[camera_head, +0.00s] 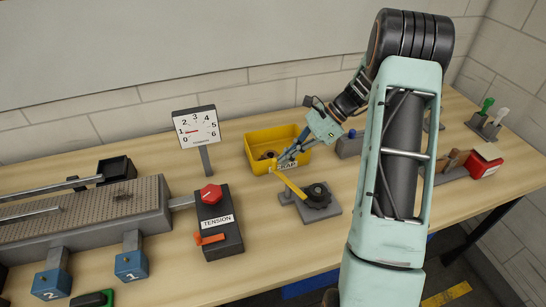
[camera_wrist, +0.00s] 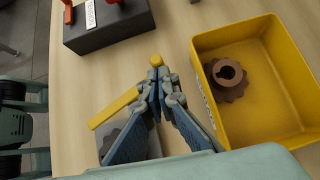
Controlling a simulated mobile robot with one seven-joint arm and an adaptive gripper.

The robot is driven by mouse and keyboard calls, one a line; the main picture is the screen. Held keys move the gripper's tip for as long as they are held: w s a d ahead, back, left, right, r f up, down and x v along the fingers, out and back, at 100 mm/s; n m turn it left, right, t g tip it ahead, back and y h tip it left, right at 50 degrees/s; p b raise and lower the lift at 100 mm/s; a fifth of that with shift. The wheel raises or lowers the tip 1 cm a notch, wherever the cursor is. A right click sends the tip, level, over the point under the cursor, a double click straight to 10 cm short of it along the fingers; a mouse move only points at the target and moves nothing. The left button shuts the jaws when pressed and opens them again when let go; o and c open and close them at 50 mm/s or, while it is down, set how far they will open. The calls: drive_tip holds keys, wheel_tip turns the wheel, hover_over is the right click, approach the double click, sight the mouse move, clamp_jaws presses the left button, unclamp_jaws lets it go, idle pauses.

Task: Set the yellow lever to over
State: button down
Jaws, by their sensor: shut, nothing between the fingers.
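The yellow lever (camera_head: 291,184) is a flat bar joined to a dark round hub (camera_head: 319,192) on a grey base plate. In the head view it points up-left from the hub, towards the yellow bin. My gripper (camera_head: 283,161) is shut and empty, just above the lever's far end. In the wrist view the lever (camera_wrist: 113,108) runs beside the closed fingers (camera_wrist: 156,78), and a yellow round end shows just past the fingertips. The fingers hide part of the lever and hub there. I cannot tell whether they touch the lever.
The yellow scrap bin (camera_head: 251,153) stands right behind the lever, with a brown toothed part (camera_wrist: 226,78) inside. The tension box (camera_head: 222,237) with a red knob stands to the left. A dial gauge (camera_head: 197,127) stands behind. The table front of the lever base is clear.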

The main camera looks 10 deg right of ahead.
sight(275, 162)
drive_tip(key=a+n+g, duration=0.1)
drive_tip(key=n, duration=0.1)
drive_tip(key=a+n+g+h, duration=0.1)
drive_tip(key=n+g, duration=0.1)
drive_tip(key=a+n+g, duration=0.1)
drive_tip(key=n, duration=0.1)
drive_tip(key=shift+s+a+n+g+h, duration=0.1)
drive_tip(key=shift+s+n+g+h, duration=0.1)
drive_tip(key=shift+n+g+h, duration=0.15)
drive_tip(key=shift+s+a, duration=0.2)
drive_tip(key=shift+a, duration=0.15)
idle(0.4)
drive_tip(key=v, duration=1.2)
drive_tip(key=shift+f, duration=0.1)
idle(0.3)
